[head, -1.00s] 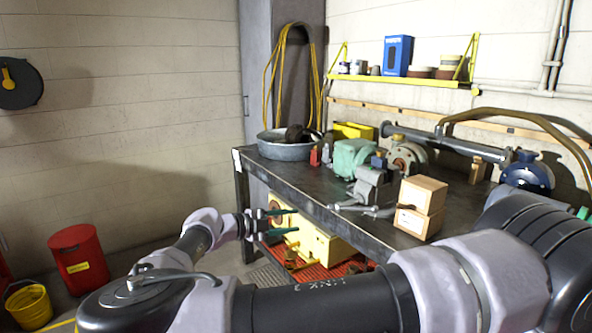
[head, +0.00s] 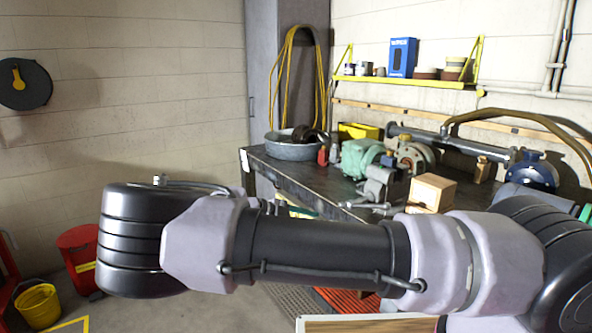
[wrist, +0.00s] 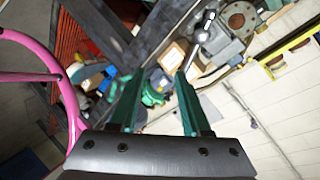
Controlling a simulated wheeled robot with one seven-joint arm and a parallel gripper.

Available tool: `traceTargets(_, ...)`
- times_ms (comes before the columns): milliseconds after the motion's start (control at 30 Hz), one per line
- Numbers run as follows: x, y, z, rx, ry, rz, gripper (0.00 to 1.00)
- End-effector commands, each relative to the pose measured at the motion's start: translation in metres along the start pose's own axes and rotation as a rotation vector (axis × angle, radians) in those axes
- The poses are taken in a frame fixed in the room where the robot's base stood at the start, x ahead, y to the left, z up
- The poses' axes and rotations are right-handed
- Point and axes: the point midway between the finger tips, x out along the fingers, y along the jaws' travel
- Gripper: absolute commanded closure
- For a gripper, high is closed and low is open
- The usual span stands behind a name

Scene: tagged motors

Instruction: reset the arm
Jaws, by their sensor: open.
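My gripper (wrist: 160,74) shows in the wrist view with its two green fingers apart and nothing between them. Beyond the fingers, the wrist view shows the tilted bench with a wooden box (wrist: 173,54) and the grey vise (wrist: 220,42). In the head view my dark arm link lies across the lower middle and hides most of the gripper. A thin green sliver behind the link may be a finger; I cannot tell. The workbench (head: 285,176) stands behind my arm.
On the bench are a metal basin (head: 290,150), a green motor (head: 358,158), a vise (head: 378,188) and a wooden box (head: 432,192). A yellow shelf (head: 410,82) hangs above. A red bin (head: 76,250) and yellow bucket (head: 37,303) stand at lower left. A pink hoop (wrist: 70,100) shows in the wrist view.

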Motion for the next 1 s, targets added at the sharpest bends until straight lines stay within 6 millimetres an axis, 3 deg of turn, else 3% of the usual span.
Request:
traceTargets(233,0.036,-0.004,-0.023,-0.186,-0.031,0.271,0.53)
traceTargets(400,0.057,-0.007,-0.049,-0.369,-0.153,0.514,0.53)
traceTargets(700,0.061,-0.03,-0.102,-0.623,-0.55,0.772,0.53)
traceTargets(1000,0.049,-0.077,-0.172,-0.775,-1.031,0.711,0.53)
